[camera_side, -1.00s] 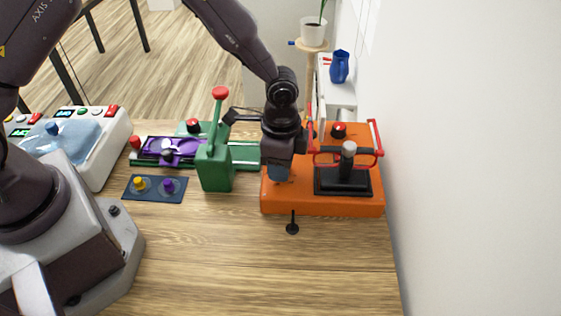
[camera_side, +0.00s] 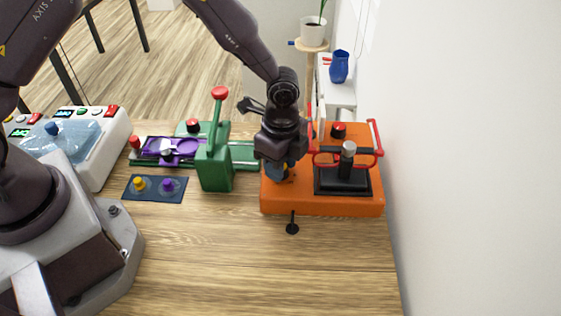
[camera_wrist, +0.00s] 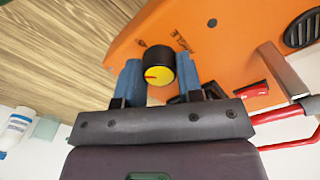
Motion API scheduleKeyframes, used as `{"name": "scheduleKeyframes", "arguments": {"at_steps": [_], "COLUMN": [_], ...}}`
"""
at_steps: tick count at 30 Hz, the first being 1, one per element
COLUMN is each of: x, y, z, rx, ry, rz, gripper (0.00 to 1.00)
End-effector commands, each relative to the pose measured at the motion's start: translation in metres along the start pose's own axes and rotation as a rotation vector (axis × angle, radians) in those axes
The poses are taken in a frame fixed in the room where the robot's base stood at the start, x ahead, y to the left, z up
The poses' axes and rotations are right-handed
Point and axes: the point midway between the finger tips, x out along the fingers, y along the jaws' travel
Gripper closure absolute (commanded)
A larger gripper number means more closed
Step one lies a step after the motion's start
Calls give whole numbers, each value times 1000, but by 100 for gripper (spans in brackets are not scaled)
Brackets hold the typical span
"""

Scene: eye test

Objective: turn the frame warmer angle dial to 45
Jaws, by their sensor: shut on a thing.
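The frame warmer (camera_side: 320,203) is an orange box at the right of the bench in the side view; its orange top (camera_wrist: 215,35) fills the upper part of the wrist view. The angle dial (camera_wrist: 158,67) is a black knob with a yellow cap and a red pointer line, which points left in the wrist view. My gripper (camera_side: 281,174) is over the box's left part, and its blue fingers (camera_wrist: 159,76) are shut on the dial from both sides. In the side view the gripper mostly hides the dial.
A black press plate with a grey-topped post (camera_side: 348,165) and a red handle (camera_side: 376,137) stand on the box's right. A green lever stand (camera_side: 214,168) is close on the left. The front bench is clear.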

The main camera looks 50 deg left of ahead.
Motion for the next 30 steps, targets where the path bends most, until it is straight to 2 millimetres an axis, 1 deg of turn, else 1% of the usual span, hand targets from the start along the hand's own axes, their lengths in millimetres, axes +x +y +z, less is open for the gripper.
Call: {"name": "scheduleKeyframes", "arguments": {"at_steps": [6,7,8,9,10,17,20,23,26,30], "x": [-2,-2,-2,-2,-1,-1,-5,-17,-36,-69], "y": [0,0,0,0,0,0,0,-1,-2,-1], "z": [0,0,0,0,0,0,0,0,0,0], "rx": [-1,-2,-2,-2,-2,-2,-2,-3,-4,-5], "ry": [-1,-1,-1,-1,0,0,0,2,2,2], "rz": [-1,-1,-1,-1,-1,0,-2,-3,-6,-6], "gripper": [90,59,52,43,41,41,41,41,41,41]}}
